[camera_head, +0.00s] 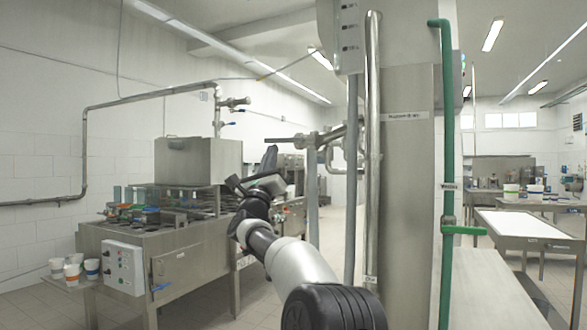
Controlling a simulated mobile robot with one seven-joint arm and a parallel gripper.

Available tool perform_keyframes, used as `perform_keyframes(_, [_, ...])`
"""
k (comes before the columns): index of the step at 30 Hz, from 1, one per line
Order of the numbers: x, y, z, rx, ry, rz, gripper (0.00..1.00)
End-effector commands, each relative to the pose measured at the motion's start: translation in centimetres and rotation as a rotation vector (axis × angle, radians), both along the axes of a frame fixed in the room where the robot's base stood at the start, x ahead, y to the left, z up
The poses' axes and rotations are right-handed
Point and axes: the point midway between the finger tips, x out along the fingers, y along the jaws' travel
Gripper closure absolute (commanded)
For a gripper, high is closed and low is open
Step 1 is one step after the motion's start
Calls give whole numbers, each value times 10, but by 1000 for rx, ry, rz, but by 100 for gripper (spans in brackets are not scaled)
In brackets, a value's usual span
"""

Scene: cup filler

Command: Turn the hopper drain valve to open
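The cup filler (185,262) is a steel machine at the left with a box-shaped steel hopper (190,160) on top. A blue lever handle (161,287) shows low at its front corner; I cannot tell whether it is the drain valve. Two small valves, one with a blue handle (229,124), sit on the pipe above the hopper. My arm reaches forward from the bottom middle. My gripper (269,158) is small and dark at the arm's far end, in front of the machine's right side and apart from the blue lever. Its fingers are not clear.
A steel column (405,190) with upright pipes stands close at the right. A green pipe (447,120) there has a green lever (464,230). A control box (123,266) is on the filler's front, beside white cups (73,269) on a low shelf. A worktable (525,226) stands far right.

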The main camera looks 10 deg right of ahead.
Motion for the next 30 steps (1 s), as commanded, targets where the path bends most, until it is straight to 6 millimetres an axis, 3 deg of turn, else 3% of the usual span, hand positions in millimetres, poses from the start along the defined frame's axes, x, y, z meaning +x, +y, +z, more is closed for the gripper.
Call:
perform_keyframes(6, [4, 6, 12, 118, -84, 3, 100])
perform_keyframes(30, [3, 7, 24, 112, -88, 0, 100])
